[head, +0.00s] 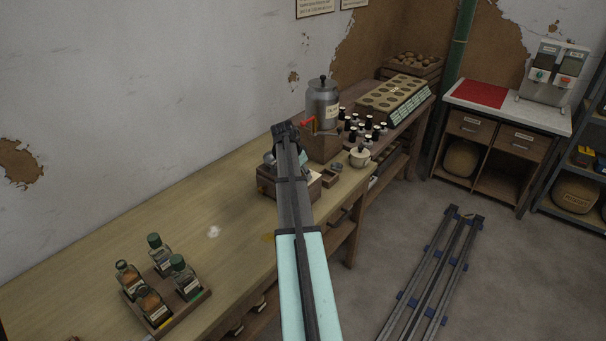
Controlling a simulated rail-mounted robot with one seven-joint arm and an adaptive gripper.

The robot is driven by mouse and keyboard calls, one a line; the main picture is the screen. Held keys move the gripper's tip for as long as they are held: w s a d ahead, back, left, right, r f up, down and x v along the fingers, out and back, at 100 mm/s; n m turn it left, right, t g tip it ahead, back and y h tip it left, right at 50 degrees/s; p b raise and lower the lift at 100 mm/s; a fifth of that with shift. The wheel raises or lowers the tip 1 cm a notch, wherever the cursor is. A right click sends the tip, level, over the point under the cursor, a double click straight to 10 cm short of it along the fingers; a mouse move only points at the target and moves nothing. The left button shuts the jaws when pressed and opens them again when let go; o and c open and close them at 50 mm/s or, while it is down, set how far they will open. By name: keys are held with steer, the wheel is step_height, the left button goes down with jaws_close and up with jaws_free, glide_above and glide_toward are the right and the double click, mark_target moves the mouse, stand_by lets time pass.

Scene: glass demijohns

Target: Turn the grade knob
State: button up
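My gripper (285,130) is at the far end of my mint and dark arm, above the bench and just left of a grey metal canister (323,105) in this view. It is small and dark, and its fingers cannot be made out. The canister has a black top knob, a label and a red lever (308,122), and stands on a wooden base (321,147). A low wooden box device (266,183) with metal parts on top is partly hidden behind my arm. I cannot tell which part is the grade knob.
Labelled jars (163,262) stand in a wooden tray at the bench's near left. Several small dark-topped bottles (368,133) and a cream pot (359,157) are right of the canister. The bench middle-left (150,220) is mostly clear. Floor rails (432,280) lie at right.

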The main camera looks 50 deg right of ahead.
steer(key=n+t+b, duration=0.1)
steer(key=n, duration=0.1)
steer(key=n+t+b, duration=0.1)
steer(key=n, duration=0.2)
steer(key=shift+s+f+n, duration=0.1)
steer(key=shift+s+n, duration=0.1)
steer(key=shift+n, duration=0.1)
steer(key=n+t, duration=0.1)
steer(key=n, duration=0.1)
steer(key=n+t+y+b, duration=0.1)
steer(key=n, duration=0.2)
steer(key=shift+d, duration=0.1)
steer(key=shift+n, duration=0.4)
steer(key=o, duration=1.1)
steer(key=shift+o, duration=0.2)
steer(key=v, duration=1.2)
steer(key=shift+s+d, duration=0.15)
